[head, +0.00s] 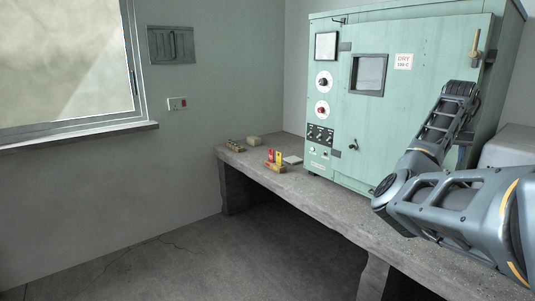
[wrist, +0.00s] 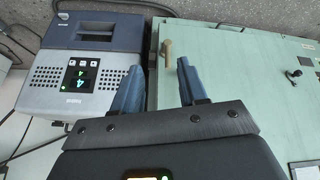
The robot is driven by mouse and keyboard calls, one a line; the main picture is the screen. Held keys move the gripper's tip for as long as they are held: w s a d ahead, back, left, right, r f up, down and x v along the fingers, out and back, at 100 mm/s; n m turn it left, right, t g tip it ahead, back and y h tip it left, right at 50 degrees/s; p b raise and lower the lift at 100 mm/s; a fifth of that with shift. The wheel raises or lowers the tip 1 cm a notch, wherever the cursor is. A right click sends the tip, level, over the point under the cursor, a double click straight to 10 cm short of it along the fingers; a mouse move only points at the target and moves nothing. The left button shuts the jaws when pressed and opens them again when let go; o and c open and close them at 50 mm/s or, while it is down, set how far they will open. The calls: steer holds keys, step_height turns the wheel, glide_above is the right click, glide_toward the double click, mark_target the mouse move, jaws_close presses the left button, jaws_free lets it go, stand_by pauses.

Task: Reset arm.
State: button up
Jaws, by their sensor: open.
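My gripper (wrist: 157,65) shows in the wrist view with its two blue-grey fingers apart and nothing held between them. The brass handle (wrist: 167,52) of the green oven (wrist: 235,70) appears between the fingertips, beyond them; I cannot tell the exact gap. In the head view the handle (head: 476,43) is at the upper right of the oven door (head: 425,110), which looks shut. My arm (head: 440,130) is bent in front of the oven's right side. The gripper itself cannot be made out clearly in the head view.
A grey-blue device with a green display (wrist: 82,75) stands beside the oven. The concrete bench (head: 330,195) carries a small rack with red and yellow items (head: 274,159), a beige block (head: 255,141) and a pale flat piece (head: 292,160) at left. The floor at left is clear.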

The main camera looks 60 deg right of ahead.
steer(key=w+a+f+n+h, duration=0.25)
steer(key=w+a+f, duration=0.3)
steer(key=f, duration=0.35)
steer(key=w+a+f+n+h, duration=0.2)
steer(key=w+a+f+n, duration=0.1)
steer(key=w+a+f, duration=0.4)
steer(key=w+a+f+n+t, duration=0.2)
steer(key=a+f+n+t, duration=0.1)
steer(key=a, duration=0.4)
steer(key=w+a+f+n+t+h, duration=0.1)
steer(key=w+a+f+n+t, duration=0.2)
steer(key=a, duration=0.4)
steer(key=w+a+f+n+t, duration=0.2)
steer(key=a+f, duration=0.2)
steer(key=a, duration=0.3)
steer(key=s+a+n+t+y, duration=0.2)
steer(key=a+t, duration=0.1)
steer(key=a, duration=0.8)
steer(key=s+a+n+t+y, duration=0.2)
steer(key=a+t+y, duration=0.1)
steer(key=a, duration=0.9)
steer(key=s+a+r+t+y, duration=0.1)
steer(key=s+a+r+y, duration=0.2)
steer(key=s+a+r, duration=0.2)
steer(key=s+a+r+t+y, duration=0.1)
steer(key=s+a+r+y, duration=0.2)
steer(key=s+a+r, duration=0.3)
steer(key=a+r+n, duration=0.1)
steer(key=a, duration=0.3)
